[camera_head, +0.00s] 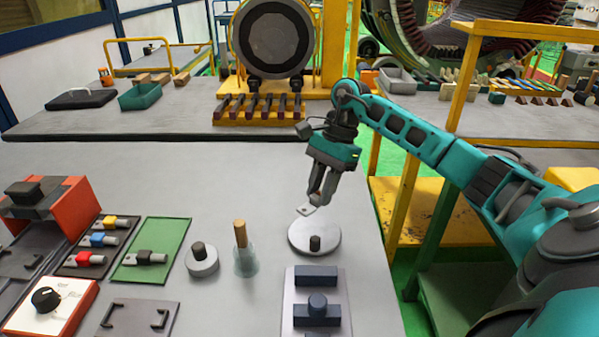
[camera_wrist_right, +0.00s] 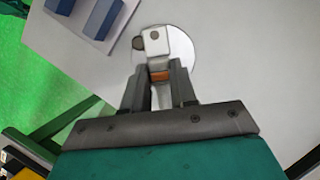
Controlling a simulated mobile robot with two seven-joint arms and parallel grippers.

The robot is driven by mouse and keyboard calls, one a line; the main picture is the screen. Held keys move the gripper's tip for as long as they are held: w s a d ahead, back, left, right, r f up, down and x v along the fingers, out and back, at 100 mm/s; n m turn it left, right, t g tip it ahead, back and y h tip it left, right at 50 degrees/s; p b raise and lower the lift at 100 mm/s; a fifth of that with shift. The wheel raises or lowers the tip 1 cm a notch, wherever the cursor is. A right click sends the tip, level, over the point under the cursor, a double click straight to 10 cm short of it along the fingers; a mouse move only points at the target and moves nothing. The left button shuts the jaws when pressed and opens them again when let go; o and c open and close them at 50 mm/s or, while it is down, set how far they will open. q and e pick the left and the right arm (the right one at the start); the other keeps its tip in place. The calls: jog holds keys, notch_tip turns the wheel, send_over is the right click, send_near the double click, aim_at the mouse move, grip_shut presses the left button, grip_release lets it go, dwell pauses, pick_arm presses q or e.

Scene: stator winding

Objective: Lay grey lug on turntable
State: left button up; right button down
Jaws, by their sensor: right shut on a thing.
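My right gripper (camera_head: 318,200) is shut on the grey lug (camera_head: 306,209), a small pale flat piece with a hole, jutting out below the fingertips. The turntable (camera_head: 299,239) is a light grey round disc on the bench with a dark upright knob (camera_head: 315,242). The lug is over the far side of the disc and looks a little above it. In the right wrist view the lug (camera_wrist_right: 156,42) overlaps the turntable (camera_wrist_right: 182,51), beside the knob (camera_wrist_right: 138,43). An orange-brown band (camera_wrist_right: 159,75) shows between the fingers (camera_wrist_right: 159,90). My left gripper is out of view.
A block fixture (camera_head: 317,290) stands just in front of the turntable. A green mat (camera_head: 130,268) holds a black-banded lug.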

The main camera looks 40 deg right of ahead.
jog(key=shift+w, duration=0.55)
jog(key=shift+s+f, duration=0.2)
jog(key=shift+f, duration=0.45)
notch_tip(320, 180, down, 5)
jog(key=shift+f+b, duration=0.1)
jog(key=shift+b, duration=1.05)
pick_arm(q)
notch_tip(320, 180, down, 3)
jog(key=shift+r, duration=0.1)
pick_arm(e)
jog(key=shift+f, duration=0.15)
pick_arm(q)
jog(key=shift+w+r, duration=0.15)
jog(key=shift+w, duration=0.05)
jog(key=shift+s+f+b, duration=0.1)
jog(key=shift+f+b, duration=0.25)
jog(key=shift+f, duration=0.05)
pick_arm(e)
jog(key=shift+f, duration=0.35)
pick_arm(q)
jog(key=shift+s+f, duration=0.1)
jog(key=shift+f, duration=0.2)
pick_arm(e)
jog(key=shift+f, duration=0.2)
jog(key=c, duration=0.8)
grip_release()
